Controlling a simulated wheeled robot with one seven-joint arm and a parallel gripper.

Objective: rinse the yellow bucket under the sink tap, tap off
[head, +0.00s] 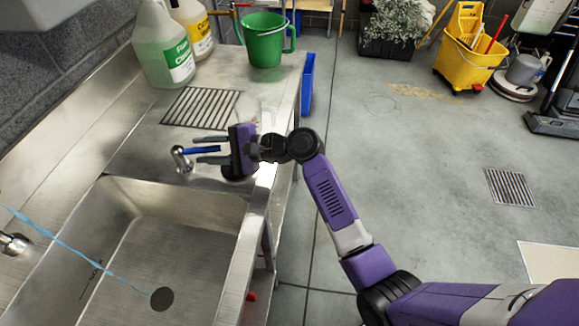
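The steel sink basin (185,235) is at the lower left, with a dark round drain (162,299). A thin blue streak like running water (75,254) crosses the basin to the drain. A metal spout end (14,243) shows at the left edge. A tap lever with a blue handle (203,150) stands at the basin's back rim. My gripper (197,150) is open, its two dark fingers on either side of the blue handle; I cannot tell whether they touch it. The only yellow bucket in view is a mop bucket (468,62) on the floor, upper right.
A green bucket (265,42) and two bottles, one green-labelled (165,55) and one yellow (193,25), stand on the counter behind a drain rack (201,108). A floor machine (522,72) and a floor grate (508,187) are at right. The middle floor is clear.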

